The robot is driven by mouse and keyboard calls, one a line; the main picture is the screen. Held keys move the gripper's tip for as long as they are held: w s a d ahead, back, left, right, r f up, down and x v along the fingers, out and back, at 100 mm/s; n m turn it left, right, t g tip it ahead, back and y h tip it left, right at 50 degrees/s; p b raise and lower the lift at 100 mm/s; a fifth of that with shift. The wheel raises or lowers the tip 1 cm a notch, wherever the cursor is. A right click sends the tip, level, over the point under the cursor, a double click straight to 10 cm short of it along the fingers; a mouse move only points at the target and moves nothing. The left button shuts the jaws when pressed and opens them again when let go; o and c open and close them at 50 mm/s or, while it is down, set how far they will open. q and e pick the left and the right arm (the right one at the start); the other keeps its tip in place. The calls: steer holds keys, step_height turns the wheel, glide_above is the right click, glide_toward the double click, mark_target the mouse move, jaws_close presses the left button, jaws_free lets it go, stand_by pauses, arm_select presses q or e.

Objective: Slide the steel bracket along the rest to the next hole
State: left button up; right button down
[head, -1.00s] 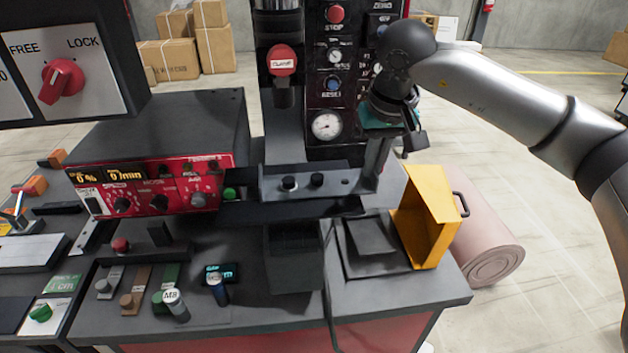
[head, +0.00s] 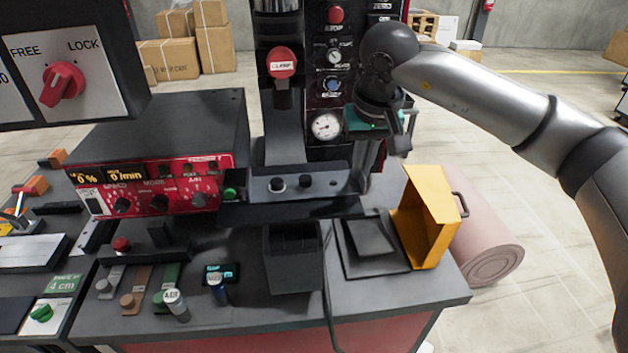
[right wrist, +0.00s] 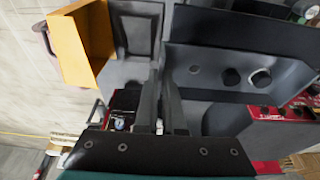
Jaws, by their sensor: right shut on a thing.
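The steel bracket (head: 322,184) is a long grey piece with an upright end at its right and lies level on the dark rest (head: 290,212) below the press column. Two dark round spots and a smaller bare hole show along it. It also shows in the right wrist view (right wrist: 210,88), to the right of the fingers. My right gripper (head: 370,152) comes down from above and is shut on the bracket's right end. Its two fingers show close together in the right wrist view (right wrist: 161,100). The exact grip contact is hidden. My left gripper is out of view.
The red-fronted control box (head: 160,188) stands left of the bracket. A red clamp head (head: 283,63) hangs above. A yellow open bin (head: 428,220) and a dark tray (head: 352,262) are at right. A black box (head: 293,275) stands in front, with small parts to its left.

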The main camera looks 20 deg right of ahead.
mark_target(342, 180)
steer(key=shift+w+a, duration=0.15)
steer(key=shift+a, duration=0.55)
steer(key=shift+w+a, duration=0.15)
steer(key=shift+a, duration=0.65)
stand_by(0.3)
steer(key=c, duration=0.9)
jaws_free()
steer(key=shift+c, duration=0.2)
steer(key=shift+r, duration=0.1)
step_height(342, 180, up, 7)
steer(key=p, duration=0.5)
